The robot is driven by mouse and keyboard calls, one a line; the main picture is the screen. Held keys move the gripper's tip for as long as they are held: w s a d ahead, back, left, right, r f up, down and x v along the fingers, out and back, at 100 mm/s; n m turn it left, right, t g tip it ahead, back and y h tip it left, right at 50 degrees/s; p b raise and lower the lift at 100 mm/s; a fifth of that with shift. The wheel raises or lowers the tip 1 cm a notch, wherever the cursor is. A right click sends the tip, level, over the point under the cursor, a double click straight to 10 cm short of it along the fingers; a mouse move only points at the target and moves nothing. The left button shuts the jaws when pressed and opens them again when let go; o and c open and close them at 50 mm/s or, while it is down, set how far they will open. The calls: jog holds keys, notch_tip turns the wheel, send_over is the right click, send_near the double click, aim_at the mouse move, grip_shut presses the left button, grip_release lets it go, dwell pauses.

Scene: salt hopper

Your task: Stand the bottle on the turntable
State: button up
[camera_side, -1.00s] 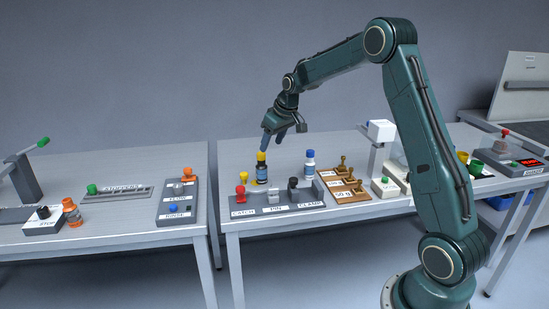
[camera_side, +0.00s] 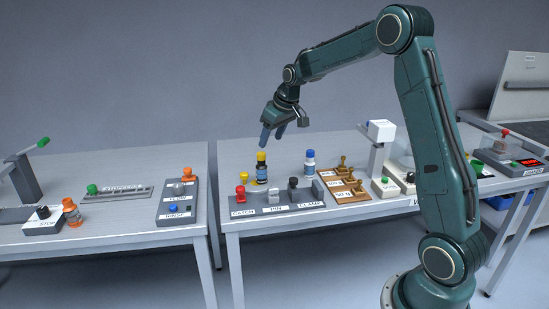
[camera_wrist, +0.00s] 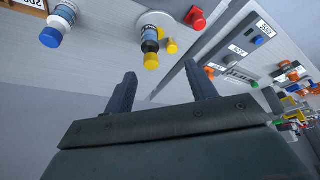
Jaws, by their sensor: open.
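A dark bottle with a yellow cap (camera_side: 261,170) stands upright at the back left of the near bench. In the wrist view this bottle (camera_wrist: 150,42) stands on a pale round disc (camera_wrist: 158,18), which looks like the turntable. A white bottle with a blue cap (camera_side: 309,163) stands upright to its right; it also shows in the wrist view (camera_wrist: 58,25). My gripper (camera_side: 271,146) is open and empty, above the yellow-capped bottle and apart from it. In the wrist view my gripper's fingers (camera_wrist: 160,76) are spread with nothing between them.
A grey panel labelled CATCH, PIN and CLAMP (camera_side: 275,209) lies in front of the bottles, with a red knob (camera_side: 240,190) at its left. A white-headed stand (camera_side: 381,131) rises farther right. A gap separates the two benches.

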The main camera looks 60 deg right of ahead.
jog(key=s+a+r, duration=0.9)
jog(key=s+a, duration=0.5)
jog(key=s+a+f, duration=0.1)
jog(key=s+a, duration=0.2)
jog(key=s, duration=0.6)
jog(key=s+a+f+n+t, duration=0.1)
jog(key=s+a, duration=0.3)
jog(key=s, duration=0.5)
jog(key=shift+y, duration=0.3)
